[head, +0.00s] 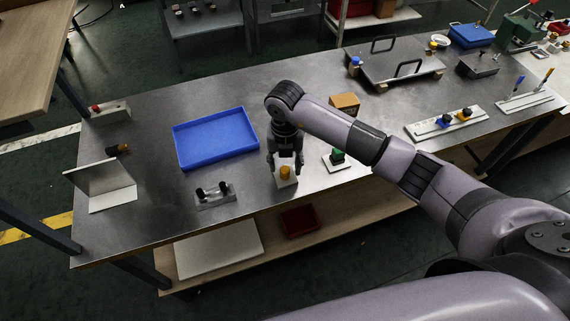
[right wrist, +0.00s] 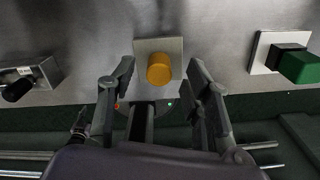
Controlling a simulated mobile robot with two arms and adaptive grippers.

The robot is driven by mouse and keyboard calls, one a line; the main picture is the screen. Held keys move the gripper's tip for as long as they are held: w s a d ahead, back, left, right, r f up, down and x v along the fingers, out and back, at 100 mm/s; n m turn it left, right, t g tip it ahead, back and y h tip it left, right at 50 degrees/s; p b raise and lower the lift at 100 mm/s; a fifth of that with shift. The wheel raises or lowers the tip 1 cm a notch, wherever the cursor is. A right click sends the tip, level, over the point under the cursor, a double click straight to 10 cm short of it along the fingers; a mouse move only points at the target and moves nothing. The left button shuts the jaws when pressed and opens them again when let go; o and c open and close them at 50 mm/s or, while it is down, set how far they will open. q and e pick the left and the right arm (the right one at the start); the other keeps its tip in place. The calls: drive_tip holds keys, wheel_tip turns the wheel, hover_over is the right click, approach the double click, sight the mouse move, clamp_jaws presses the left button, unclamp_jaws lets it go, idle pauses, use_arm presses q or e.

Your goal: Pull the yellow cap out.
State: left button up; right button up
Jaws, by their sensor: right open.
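The yellow cap (head: 285,171) sits on a small pale block (head: 287,182) near the table's front edge. In the right wrist view the yellow cap (right wrist: 160,68) stands in front of its light square plate (right wrist: 172,44). My right gripper (head: 285,168) is over the block in the head view, its fingers on either side of the cap. In the right wrist view my right gripper (right wrist: 160,75) is open, with clear gaps between both fingers and the cap. My left gripper is not in view.
A green cap (head: 337,155) on a white plate stands close to the right. A bracket with black knobs (head: 214,195) lies to the left. A blue tray (head: 215,138) is behind left, and a cardboard-coloured box (head: 344,102) is behind right.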

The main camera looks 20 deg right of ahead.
drive_tip(key=shift+f, duration=1.2)
drive_tip(key=shift+c, duration=0.2)
clamp_jaws()
